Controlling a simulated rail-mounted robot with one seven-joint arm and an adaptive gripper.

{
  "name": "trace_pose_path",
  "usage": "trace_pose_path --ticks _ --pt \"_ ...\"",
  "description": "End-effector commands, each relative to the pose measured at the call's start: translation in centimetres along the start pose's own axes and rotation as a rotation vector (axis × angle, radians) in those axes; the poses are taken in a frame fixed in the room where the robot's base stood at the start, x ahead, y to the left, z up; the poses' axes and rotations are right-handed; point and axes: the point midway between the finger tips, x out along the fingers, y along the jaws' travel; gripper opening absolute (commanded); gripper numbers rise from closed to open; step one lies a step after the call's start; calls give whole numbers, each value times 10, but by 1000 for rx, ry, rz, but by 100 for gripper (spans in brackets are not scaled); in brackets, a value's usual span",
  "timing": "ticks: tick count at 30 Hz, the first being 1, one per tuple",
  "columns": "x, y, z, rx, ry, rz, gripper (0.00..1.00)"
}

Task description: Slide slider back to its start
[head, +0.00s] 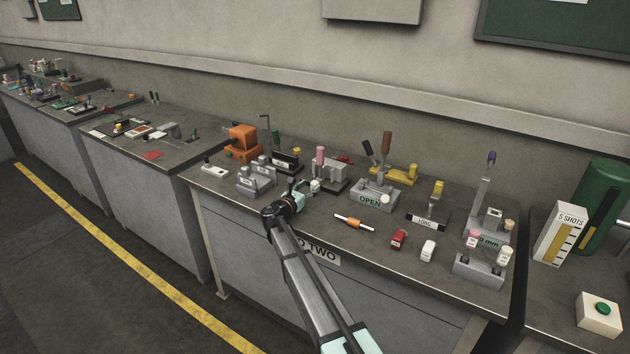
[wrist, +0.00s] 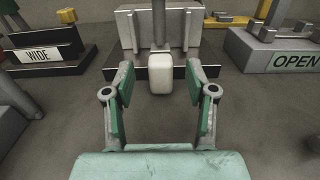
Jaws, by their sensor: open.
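My gripper (head: 301,190) is open at the front of a grey fixture (head: 333,173) on the bench. In the wrist view, the fingers (wrist: 160,84) stand either side of a pale rounded block (wrist: 160,72), with a gap on both sides. The block is at the front of the fixture, below a grey post (wrist: 158,22) between upright grey plates (wrist: 187,30). The block also shows in the head view (head: 315,186), just right of my gripper. I cannot tell for certain that this block is the slider.
A fixture marked OPEN (head: 371,199) stands close on the right, and a block marked WIDE (wrist: 38,55) on the left. An orange-banded rod (head: 353,222), a red block (head: 398,240) and a white block (head: 428,250) lie nearer the bench's front edge.

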Motion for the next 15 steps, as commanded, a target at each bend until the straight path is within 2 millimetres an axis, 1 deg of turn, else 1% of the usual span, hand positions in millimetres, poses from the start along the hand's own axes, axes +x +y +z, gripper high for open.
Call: trace_pose_path --ticks 1,6,10,15 --pt "11 1 2 0 0 -2 56" --pt "33 1 1 1 1 -1 56" --pt "42 0 0 1 1 -1 56" --pt "45 0 0 1 1 0 56"
